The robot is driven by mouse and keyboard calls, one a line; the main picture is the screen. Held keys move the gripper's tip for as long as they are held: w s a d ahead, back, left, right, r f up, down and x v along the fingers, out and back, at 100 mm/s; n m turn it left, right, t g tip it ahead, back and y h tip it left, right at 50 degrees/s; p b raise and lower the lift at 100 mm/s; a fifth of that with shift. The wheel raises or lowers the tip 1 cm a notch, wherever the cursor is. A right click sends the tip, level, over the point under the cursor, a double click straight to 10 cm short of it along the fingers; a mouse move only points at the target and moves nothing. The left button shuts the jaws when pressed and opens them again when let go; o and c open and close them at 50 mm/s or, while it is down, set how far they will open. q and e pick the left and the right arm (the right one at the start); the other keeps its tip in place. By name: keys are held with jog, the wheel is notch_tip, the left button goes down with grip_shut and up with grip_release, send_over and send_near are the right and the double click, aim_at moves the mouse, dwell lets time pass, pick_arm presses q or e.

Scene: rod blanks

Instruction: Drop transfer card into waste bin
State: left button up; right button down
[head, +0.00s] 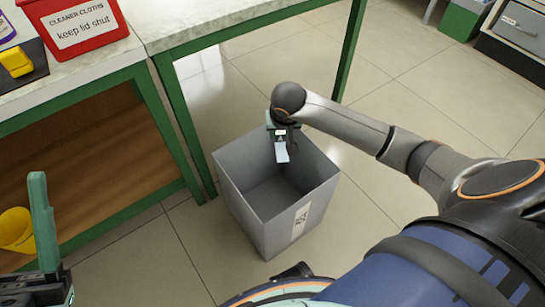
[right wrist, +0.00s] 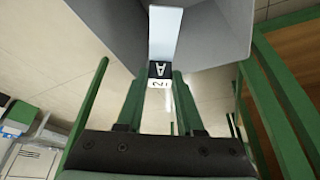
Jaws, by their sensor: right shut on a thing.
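The transfer card (head: 281,152) is a small pale card with a dark band, hanging from my right gripper (head: 279,130) over the open mouth of the grey waste bin (head: 250,216). In the right wrist view the card (right wrist: 163,38) shows a black band with an "A" and a white end, between the green fingers of my right gripper (right wrist: 160,95). The bin's grey walls (right wrist: 215,35) show around and beyond the card. The bin floor that I can see is empty. My left gripper (head: 45,225) is partly in view at the lower left; one green finger stands upright.
Green-framed tables (head: 190,45) stand behind and left of the bin. A red cleaner cloths box (head: 78,25) and a yellow object (head: 16,62) are on the left one. A yellow bucket (head: 15,230) is below.

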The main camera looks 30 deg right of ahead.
aim_at(280, 144)
pick_arm(q)
jog(key=shift+n, duration=0.4)
jog(key=shift+w+d+f+b, duration=0.1)
jog(key=shift+d+f+b, duration=0.05)
jog(key=shift+f+b, duration=1.1)
jog(key=shift+w+d+f+b, duration=0.1)
jog(key=shift+f+b, duration=0.9)
jog(key=shift+f, duration=0.35)
pick_arm(e)
jog(key=shift+f, duration=2.9)
jog(key=shift+c, duration=2.3)
grip_release()
pick_arm(q)
jog(key=shift+s, duration=0.1)
